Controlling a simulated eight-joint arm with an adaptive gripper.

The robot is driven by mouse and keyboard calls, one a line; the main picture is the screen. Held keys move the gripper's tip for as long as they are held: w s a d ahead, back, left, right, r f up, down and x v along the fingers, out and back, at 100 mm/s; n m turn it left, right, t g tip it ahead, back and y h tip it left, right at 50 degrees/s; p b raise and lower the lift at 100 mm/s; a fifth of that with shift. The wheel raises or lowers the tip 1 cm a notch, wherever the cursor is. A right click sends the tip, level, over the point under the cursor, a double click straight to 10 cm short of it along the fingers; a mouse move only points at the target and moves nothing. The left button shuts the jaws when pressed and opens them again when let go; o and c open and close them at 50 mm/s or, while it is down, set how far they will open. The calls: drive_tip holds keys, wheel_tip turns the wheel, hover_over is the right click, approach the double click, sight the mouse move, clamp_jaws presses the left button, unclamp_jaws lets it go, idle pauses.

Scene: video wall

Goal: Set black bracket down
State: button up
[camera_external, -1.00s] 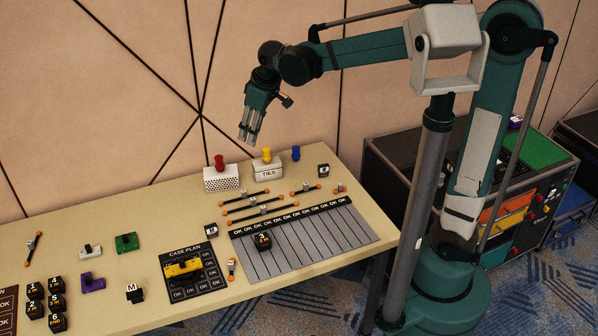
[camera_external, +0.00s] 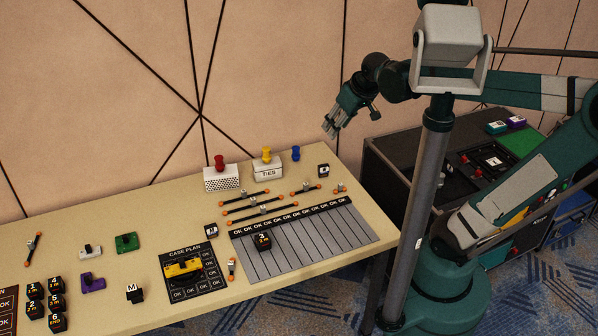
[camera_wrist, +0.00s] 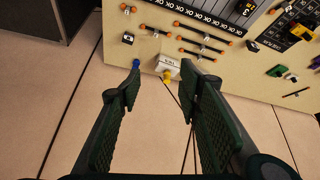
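My gripper (camera_external: 332,128) is in the air beyond the table's back right corner, in front of the wall. In the wrist view its two fingers (camera_wrist: 162,78) are wide apart with nothing between them. A small black piece with a white "M" label (camera_external: 134,292) sits on the table front; I cannot tell whether it is the black bracket. White (camera_external: 91,251), green (camera_external: 127,242) and purple (camera_external: 92,282) brackets lie near it. A yellow bracket (camera_external: 183,268) lies on the CASE PLAN board (camera_external: 206,284).
A grey OK-slot panel (camera_external: 335,240) holds a black cube marked 3 (camera_external: 262,241). A white TIES box (camera_external: 268,172), a red-knobbed box (camera_external: 221,178) and a blue peg (camera_external: 296,153) line the back edge. The equipment case (camera_external: 395,155) stands right of the table.

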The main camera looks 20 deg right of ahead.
drive_tip(key=s+d+f+m+t+h, duration=0.1)
drive_tip(key=s+d+f+m, duration=0.2)
drive_tip(key=s+d, duration=0.5)
drive_tip(key=d+f, duration=0.1)
drive_tip(key=d, duration=0.2)
drive_tip(key=shift+s+f+t, duration=0.25)
drive_tip(key=shift+s+t, duration=0.05)
drive_tip(key=shift+s, duration=0.1)
idle(0.7)
